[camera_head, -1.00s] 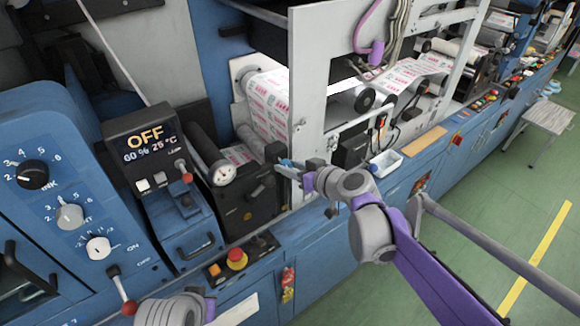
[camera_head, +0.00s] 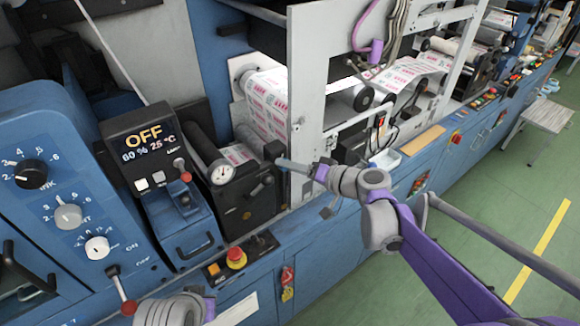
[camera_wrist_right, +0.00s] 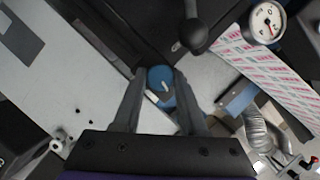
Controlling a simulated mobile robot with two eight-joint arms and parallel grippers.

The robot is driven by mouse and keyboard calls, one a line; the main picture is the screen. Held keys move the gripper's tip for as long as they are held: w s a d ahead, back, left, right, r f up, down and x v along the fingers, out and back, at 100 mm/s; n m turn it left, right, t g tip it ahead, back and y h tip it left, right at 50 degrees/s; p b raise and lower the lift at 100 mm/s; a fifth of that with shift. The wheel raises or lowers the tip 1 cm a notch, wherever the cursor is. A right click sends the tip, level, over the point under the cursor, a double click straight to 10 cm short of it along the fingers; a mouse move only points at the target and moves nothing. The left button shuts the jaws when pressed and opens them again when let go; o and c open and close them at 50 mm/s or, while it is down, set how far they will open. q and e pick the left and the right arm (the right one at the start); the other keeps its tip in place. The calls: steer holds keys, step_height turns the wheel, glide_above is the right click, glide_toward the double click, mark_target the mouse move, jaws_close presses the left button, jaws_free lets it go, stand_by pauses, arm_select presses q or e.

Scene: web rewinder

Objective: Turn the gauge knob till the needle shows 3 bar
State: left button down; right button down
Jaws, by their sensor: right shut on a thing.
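The pressure gauge (camera_head: 222,174) is a round white dial on the dark unit beside the white frame. It also shows at the top right of the right wrist view (camera_wrist_right: 265,22); its scale is too small to read the needle surely. The blue gauge knob (camera_wrist_right: 162,78), with a white mark, sits between the fingertips of my right gripper (camera_wrist_right: 160,82), which is shut on it. In the head view, my right gripper (camera_head: 284,161) reaches in from the right to the dark unit's top corner and hides the knob. My left gripper is out of view.
A display reading OFF (camera_head: 150,148) stands left of the gauge. A yellow-and-red emergency button (camera_head: 236,257) is below. The white frame (camera_head: 308,90) rises close behind my right gripper. A dark round-ended lever (camera_wrist_right: 193,35) lies near the fingers.

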steer(key=shift+f+m+y, duration=0.1)
steer(key=shift+m+y, duration=0.2)
steer(key=shift+m, duration=0.3)
steer(key=shift+c, duration=2.2)
jaws_free()
steer(key=b+v, duration=0.1)
steer(key=v, duration=1)
steer(key=shift+w, duration=0.1)
